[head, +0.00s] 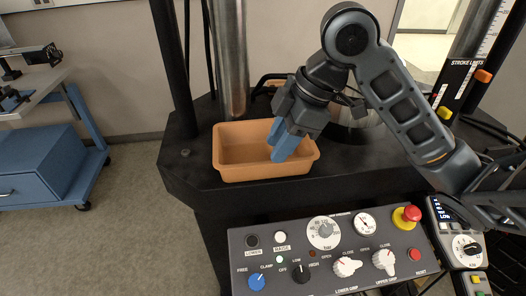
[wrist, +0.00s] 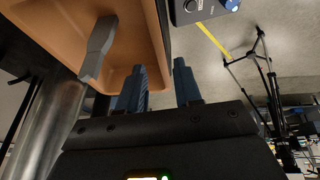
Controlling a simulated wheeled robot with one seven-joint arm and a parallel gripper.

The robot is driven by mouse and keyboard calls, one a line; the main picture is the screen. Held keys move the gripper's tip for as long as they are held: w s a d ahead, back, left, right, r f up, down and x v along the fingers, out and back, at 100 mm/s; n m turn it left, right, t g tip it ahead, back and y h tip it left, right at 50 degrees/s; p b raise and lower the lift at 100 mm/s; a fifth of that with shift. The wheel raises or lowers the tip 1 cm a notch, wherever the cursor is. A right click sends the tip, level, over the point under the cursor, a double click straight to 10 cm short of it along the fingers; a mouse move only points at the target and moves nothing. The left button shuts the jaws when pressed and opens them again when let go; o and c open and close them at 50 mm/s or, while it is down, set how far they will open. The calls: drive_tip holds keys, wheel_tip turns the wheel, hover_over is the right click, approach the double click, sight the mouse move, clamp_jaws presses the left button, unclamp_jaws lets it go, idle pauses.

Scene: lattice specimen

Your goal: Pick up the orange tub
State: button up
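The orange tub (head: 235,172) stands upright on the black machine base, open at the top, left of centre in the head view. My gripper (head: 277,150) points down at the tub's right part, its blue fingers overlapping the opening and near wall. In the wrist view the tub (wrist: 140,22) fills the upper left. My gripper (wrist: 159,66) is open there, its two fingers apart with the tub's wall edge lying between them in the picture. Whether either finger touches the wall cannot be told. The tub rests on the base, not held.
A grey bar-shaped thing (wrist: 97,50) shows against the tub in the wrist view. A metal column (head: 231,60) and black post (head: 174,70) rise behind the tub. The control panel (head: 330,255) lies in front. A blue cabinet (head: 40,165) stands left; floor between is clear.

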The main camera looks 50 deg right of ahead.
sight(268, 161)
drive_tip(key=x, duration=0.7)
drive_tip(key=shift+w+d+f+p, duration=0.1)
drive_tip(key=shift+f+p, duration=0.2)
drive_tip(key=shift+p, duration=0.05)
clamp_jaws()
